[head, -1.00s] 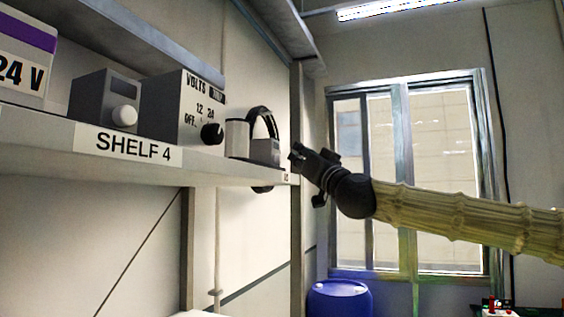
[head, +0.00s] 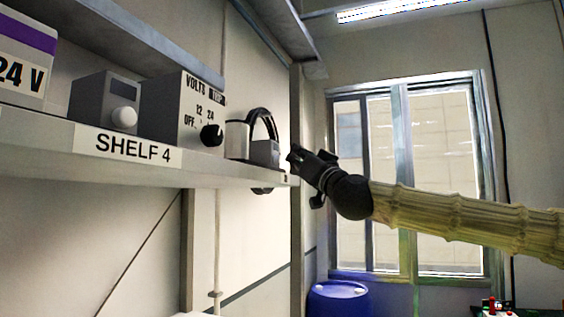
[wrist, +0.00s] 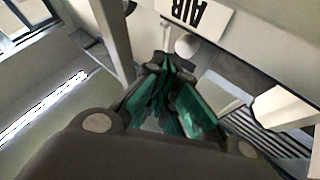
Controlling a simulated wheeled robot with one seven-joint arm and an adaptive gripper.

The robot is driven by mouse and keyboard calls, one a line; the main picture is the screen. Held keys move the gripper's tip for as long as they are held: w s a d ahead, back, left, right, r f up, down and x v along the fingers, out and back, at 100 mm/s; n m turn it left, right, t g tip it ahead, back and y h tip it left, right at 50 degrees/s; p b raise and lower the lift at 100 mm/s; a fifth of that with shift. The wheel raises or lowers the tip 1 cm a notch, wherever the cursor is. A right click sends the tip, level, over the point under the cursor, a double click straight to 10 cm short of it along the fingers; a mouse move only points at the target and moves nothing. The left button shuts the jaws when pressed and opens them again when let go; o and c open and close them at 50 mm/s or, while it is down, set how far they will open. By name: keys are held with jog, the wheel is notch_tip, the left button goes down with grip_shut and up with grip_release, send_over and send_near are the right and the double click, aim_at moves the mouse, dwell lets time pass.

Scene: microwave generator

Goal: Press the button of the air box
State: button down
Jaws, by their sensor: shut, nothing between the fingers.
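The air box shows in the wrist view by its white label reading AIR (wrist: 198,14), upside down at the top. A round white button (wrist: 187,46) sits beside that label. My gripper (wrist: 165,64) has its green-lined fingers together, empty, with the tips just below and left of the button in that view. I cannot tell whether they touch it. In the head view my gripper (head: 292,156) is at the far end of the shelf, right of the headphones. I cannot make out the AIR label or its button in the head view.
The shelf (head: 228,175) holds headphones (head: 264,148), a white cylinder (head: 237,140), a volts box (head: 175,110) with a black knob, and a grey box (head: 90,100) with a white knob. A post stands behind my gripper. A blue barrel (head: 340,298) stands below.

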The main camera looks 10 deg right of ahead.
jog(key=shift+a, duration=0.15)
dwell(0.5)
jog(key=shift+w+a, duration=0.25)
jog(key=shift+a, duration=0.05)
jog(key=shift+w+a+b, duration=0.25)
jog(key=shift+a+b, duration=0.1)
jog(key=shift+a, duration=0.05)
dwell(1.1)
jog(key=shift+s+d, duration=0.55)
jog(key=shift+d, duration=0.25)
jog(key=s+d, duration=0.1)
jog(key=s+d+b, duration=0.1)
jog(key=d, duration=0.1)
jog(key=s+d, duration=0.1)
jog(key=d, duration=0.1)
jog(key=shift+s+b, duration=0.15)
jog(key=shift+b, duration=0.2)
dwell(0.4)
dwell(0.3)
